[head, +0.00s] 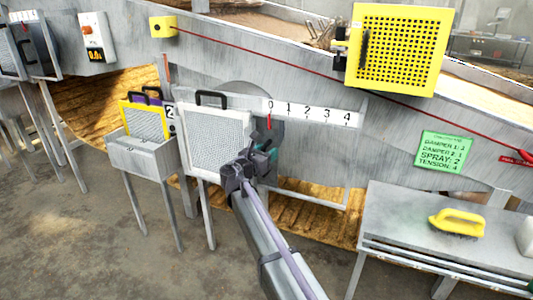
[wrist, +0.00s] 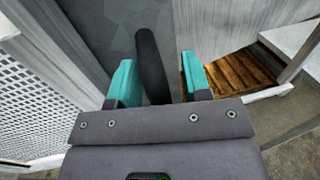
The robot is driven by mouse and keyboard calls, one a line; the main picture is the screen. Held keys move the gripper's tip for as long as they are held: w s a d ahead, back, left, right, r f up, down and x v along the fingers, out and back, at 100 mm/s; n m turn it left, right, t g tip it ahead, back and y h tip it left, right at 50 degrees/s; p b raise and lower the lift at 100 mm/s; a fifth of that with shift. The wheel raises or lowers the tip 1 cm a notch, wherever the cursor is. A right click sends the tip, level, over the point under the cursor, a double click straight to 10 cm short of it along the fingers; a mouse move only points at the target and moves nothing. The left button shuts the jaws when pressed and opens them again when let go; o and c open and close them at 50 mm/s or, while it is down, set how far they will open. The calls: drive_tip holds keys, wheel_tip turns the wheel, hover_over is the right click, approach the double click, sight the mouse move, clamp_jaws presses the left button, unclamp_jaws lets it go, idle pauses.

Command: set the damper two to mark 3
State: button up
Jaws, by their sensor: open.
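The white scale plate (head: 312,112), numbered 0 to 4, is on the grey machine side in the head view. A red pointer (head: 269,122) stands at the 0 mark. A sign with a 2 (head: 170,112) is left of the mesh panel. My gripper (head: 264,150) is just below the 0 end of the scale. In the wrist view its teal fingers (wrist: 158,78) are open, one on each side of a dark round handle (wrist: 150,55). I see no clear grip on it. In the head view my gripper hides the handle.
A white mesh panel (head: 215,140) with a black handle stands close left of my gripper. A yellow mesh guard (head: 397,48) and red cord (head: 300,62) are above. A green settings card (head: 445,150) hangs right. A bench (head: 400,215) holds a yellow-handled brush (head: 457,222).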

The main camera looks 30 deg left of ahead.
drive_tip(key=shift+c, duration=0.4)
clamp_jaws()
